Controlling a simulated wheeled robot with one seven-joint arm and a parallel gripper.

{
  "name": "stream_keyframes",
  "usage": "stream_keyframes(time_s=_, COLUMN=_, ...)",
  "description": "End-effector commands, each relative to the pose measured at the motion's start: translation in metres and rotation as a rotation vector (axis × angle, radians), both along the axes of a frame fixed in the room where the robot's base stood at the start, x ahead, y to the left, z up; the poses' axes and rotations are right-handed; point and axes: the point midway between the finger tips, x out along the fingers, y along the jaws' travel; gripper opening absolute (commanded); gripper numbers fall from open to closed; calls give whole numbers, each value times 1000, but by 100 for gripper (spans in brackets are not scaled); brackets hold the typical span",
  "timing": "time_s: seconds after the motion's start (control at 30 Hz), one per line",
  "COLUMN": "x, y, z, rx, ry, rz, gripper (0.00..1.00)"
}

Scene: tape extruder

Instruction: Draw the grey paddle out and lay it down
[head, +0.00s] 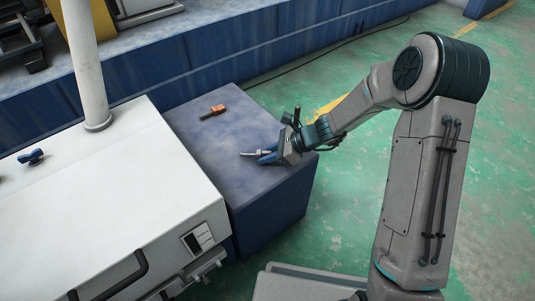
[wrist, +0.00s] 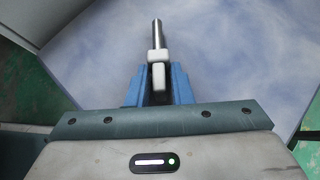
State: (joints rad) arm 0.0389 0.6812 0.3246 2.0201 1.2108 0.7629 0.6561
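The grey paddle (wrist: 157,45) is in my gripper (wrist: 158,82). In the wrist view its pale grip sits between the two blue fingers, and a shiny metal rod points straight away from me. In the head view the paddle (head: 250,153) sticks out to the left from my gripper (head: 267,157), over the top of the blue block (head: 230,178). The gripper is shut on the pale grip. The part between the fingers is partly hidden. I cannot tell whether the paddle touches the surface below.
An orange and dark tool (head: 212,111) lies near the back of the block top. A white machine cover (head: 110,190) with a blue knob (head: 35,157) and an upright post (head: 88,70) stands to the left. The block top around the paddle is clear.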

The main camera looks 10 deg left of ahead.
Motion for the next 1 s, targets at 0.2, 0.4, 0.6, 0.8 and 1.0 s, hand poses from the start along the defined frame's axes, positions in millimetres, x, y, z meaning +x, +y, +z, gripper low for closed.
stream_keyframes(time_s=0.2, x=-1, y=-3, z=-5, rx=-3, ry=4, rz=-2, gripper=17)
stream_keyframes(time_s=0.4, x=-1, y=-3, z=-6, rx=5, ry=6, rz=-1, gripper=17)
stream_keyframes(time_s=0.6, x=-2, y=-5, z=-9, rx=2, ry=7, rz=-1, gripper=19)
stream_keyframes(time_s=0.8, x=-2, y=-6, z=-11, rx=0, ry=9, rz=-2, gripper=19)
stream_keyframes(time_s=1.0, x=-2, y=-6, z=-11, rx=-1, ry=10, rz=-2, gripper=19)
